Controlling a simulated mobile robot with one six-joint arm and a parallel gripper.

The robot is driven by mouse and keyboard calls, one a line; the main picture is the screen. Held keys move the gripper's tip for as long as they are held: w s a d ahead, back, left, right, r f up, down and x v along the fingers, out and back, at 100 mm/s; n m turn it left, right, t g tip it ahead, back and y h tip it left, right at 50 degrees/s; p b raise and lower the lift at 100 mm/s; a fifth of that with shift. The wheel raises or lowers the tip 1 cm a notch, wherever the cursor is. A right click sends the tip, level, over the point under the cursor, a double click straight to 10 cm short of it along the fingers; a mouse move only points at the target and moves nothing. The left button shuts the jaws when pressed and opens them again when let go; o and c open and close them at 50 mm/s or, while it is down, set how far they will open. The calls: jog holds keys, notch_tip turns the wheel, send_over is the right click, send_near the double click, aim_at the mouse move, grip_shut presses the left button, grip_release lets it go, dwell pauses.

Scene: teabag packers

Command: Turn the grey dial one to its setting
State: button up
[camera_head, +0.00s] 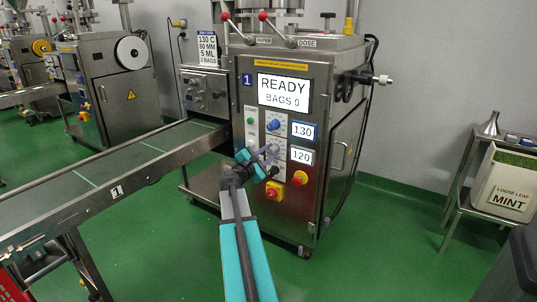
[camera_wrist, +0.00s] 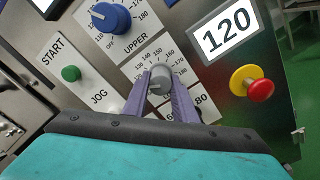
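The grey dial (camera_wrist: 160,78) is on the machine's front panel, below the blue dial marked UPPER. My gripper (camera_wrist: 162,84) has its two purple fingers on either side of the grey dial and looks shut on it. The fingers hide the dial's sides and part of its scale. In the head view my gripper (camera_head: 262,158) is against the panel and mostly covers the dial. The display beside it (camera_wrist: 228,32) reads 120. The display above (camera_head: 303,130) reads 130. The main screen (camera_head: 283,93) reads READY, BAGS 0.
The blue dial (camera_wrist: 110,17) is just above my fingers. A green START button (camera_wrist: 71,73) is left, and a red and yellow stop button (camera_wrist: 252,84) right. A job card (camera_head: 207,50) reads 130 C, 80 MM, 5 ML, 2 BAGS. A conveyor (camera_head: 110,168) runs along the left.

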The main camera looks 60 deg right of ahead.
jog(key=shift+a, duration=0.25)
jog(key=shift+d, duration=0.2)
jog(key=shift+d+m+b, duration=0.1)
jog(key=shift+m+b, duration=0.3)
jog(key=m+b, duration=0.3)
jog(key=shift+m, duration=0.4)
jog(key=shift+r+m+b, duration=0.15)
jog(key=shift+m+b, duration=0.4)
jog(key=shift+m, duration=0.15)
jog(key=o, duration=1.1)
jog(key=shift+c, duration=0.2)
